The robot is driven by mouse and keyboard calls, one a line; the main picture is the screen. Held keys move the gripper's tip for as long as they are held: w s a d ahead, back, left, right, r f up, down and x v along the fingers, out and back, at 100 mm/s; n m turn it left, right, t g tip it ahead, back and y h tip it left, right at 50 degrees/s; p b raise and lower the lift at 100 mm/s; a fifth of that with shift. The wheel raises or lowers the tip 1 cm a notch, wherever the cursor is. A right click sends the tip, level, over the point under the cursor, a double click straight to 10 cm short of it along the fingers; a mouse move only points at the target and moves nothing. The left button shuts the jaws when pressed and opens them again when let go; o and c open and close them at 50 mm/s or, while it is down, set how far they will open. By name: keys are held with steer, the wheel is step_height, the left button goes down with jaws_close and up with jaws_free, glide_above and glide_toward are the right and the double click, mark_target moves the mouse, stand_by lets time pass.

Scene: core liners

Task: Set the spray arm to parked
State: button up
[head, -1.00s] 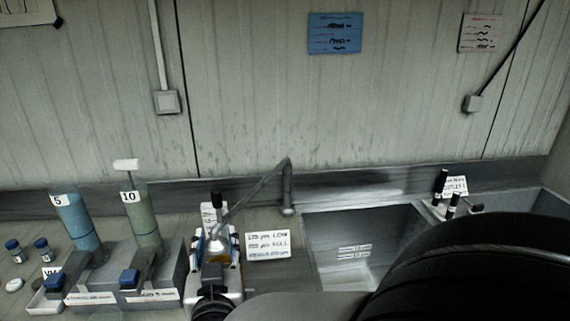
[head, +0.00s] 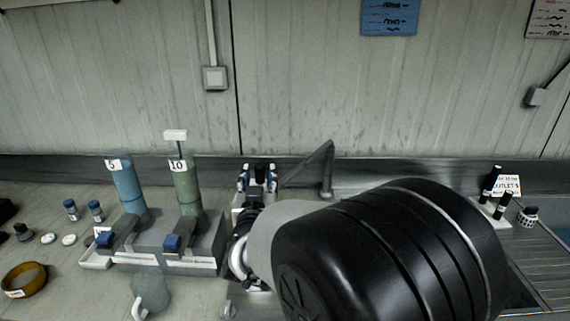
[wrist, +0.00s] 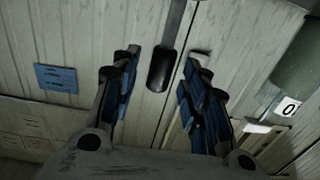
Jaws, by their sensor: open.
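My gripper is open, with blue-padded fingers, left of the post. In the wrist view, a dark rod with a rounded end, seemingly the spray arm (wrist: 163,68), shows between the open fingers of my gripper (wrist: 160,90). I cannot tell whether they touch.
Two tall cylinders, marked 5 (head: 127,185) and 10 (head: 185,185), stand close on the left. A brown ring-shaped dish (head: 24,280) and a greenish mug (head: 150,290) are at the front left. Black-capped bottles (head: 490,183) stand at the right. My arm hides most of the sink.

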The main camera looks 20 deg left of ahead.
steer(key=shift+x, duration=1.25)
steer(key=shift+c, duration=0.2)
jaws_close()
